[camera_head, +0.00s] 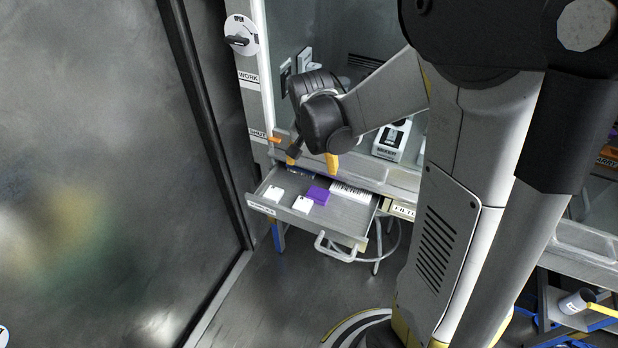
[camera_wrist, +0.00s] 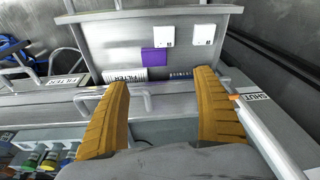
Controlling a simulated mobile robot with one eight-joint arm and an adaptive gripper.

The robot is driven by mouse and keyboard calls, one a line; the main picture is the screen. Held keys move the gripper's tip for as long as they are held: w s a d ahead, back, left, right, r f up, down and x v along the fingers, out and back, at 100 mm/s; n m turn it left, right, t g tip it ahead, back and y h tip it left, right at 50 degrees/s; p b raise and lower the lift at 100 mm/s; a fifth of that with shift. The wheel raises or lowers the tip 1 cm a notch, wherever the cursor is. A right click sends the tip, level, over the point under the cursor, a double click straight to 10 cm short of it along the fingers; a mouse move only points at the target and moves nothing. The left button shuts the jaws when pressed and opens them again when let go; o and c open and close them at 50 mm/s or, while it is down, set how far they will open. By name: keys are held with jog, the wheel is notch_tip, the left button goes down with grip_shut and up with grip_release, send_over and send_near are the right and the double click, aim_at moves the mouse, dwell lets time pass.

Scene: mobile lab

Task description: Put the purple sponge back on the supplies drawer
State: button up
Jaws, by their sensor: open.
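The purple sponge (camera_head: 317,195) lies inside the pulled-out drawer (camera_head: 342,215), between two white boxes and a white striped item marked FILTER. In the wrist view the sponge (camera_wrist: 154,61) lies flat on the grey drawer floor (camera_wrist: 108,45), ahead of the fingertips. My gripper (camera_head: 314,162) is open, with nothing between its yellow-orange fingers. It is above the back end of the drawer, apart from the sponge. Both fingers of the gripper (camera_wrist: 162,82) show in the wrist view. The drawer's label is too small to read in the head view.
White boxes (camera_head: 303,204) lie in the drawer, beside the FILTER item (camera_head: 350,193). The drawer handle (camera_head: 335,250) juts out in front. A dark wall panel (camera_head: 100,150) stands at left. A white device (camera_head: 392,139) is on the bench. Floor in front is clear.

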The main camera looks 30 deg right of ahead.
jog(key=s+a+r+n+t, duration=0.2)
jog(key=s+a+r+n, duration=0.2)
jog(key=s+r, duration=0.2)
jog(key=s+a+r+n+t+y, duration=0.1)
jog(key=s+a+r+n+t, duration=0.2)
jog(key=s, duration=0.5)
notch_tip(320, 180, up, 4)
jog(key=shift+s+a+f+n, duration=0.15)
jog(key=shift+a+f+n, duration=0.05)
jog(key=shift+a+n, duration=0.8)
jog(key=shift+a, duration=0.1)
jog(key=shift+c, duration=0.4)
